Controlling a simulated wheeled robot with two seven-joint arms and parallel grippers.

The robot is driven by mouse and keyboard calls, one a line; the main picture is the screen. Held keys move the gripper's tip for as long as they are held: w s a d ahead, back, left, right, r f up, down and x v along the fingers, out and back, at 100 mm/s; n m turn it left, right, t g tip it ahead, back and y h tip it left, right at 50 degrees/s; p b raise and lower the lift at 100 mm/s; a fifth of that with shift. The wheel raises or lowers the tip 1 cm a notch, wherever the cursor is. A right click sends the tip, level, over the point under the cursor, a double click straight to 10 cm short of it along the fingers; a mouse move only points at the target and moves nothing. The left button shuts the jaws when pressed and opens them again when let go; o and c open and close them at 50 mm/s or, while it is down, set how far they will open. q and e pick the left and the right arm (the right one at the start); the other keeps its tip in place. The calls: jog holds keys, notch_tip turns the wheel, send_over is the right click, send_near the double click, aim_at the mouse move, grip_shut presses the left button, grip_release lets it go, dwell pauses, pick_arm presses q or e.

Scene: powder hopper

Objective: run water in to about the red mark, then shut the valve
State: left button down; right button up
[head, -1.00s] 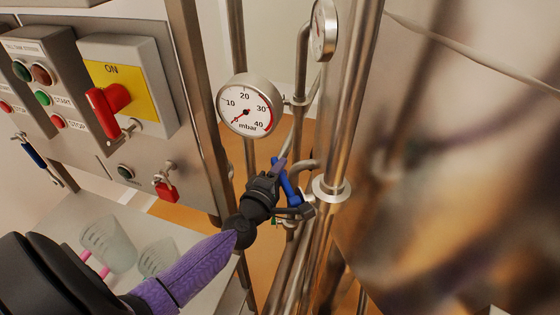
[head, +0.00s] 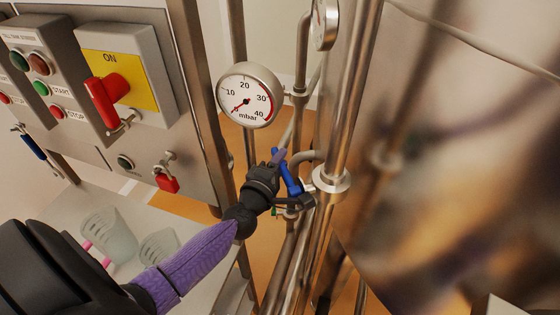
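A blue valve handle (head: 289,178) sits on the thin pipework below the gauge. My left gripper (head: 277,172) is at this handle, with its fingers at or around the handle's upper part; whether they are closed on it is hard to tell. The round mbar gauge (head: 248,96) has a red band along its right side, and its needle points to the lower left, near the low end of the scale. No water level and no red level mark can be made out. My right gripper is not in view.
A control cabinet with a red ON switch (head: 106,101) and push buttons stands at left. A red padlock (head: 167,182) hangs below it. Clear beakers (head: 110,236) stand on a light surface at lower left. Vertical steel pipes (head: 345,110) and a large shiny vessel (head: 450,150) fill the right.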

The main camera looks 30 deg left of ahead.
pick_arm(q)
jog(key=shift+c, duration=2.4)
grip_release()
jog(key=shift+s+d+f, duration=0.1)
jog(key=shift+s+f, duration=0.05)
jog(key=shift+f, duration=0.45)
jog(key=shift+o, duration=0.2)
jog(key=shift+r, duration=0.1)
jog(key=shift+r, duration=0.1)
jog(key=s, duration=0.9)
jog(key=shift+s+d+r, duration=0.25)
jog(key=shift+s+d, duration=0.1)
jog(key=shift+d, duration=0.1)
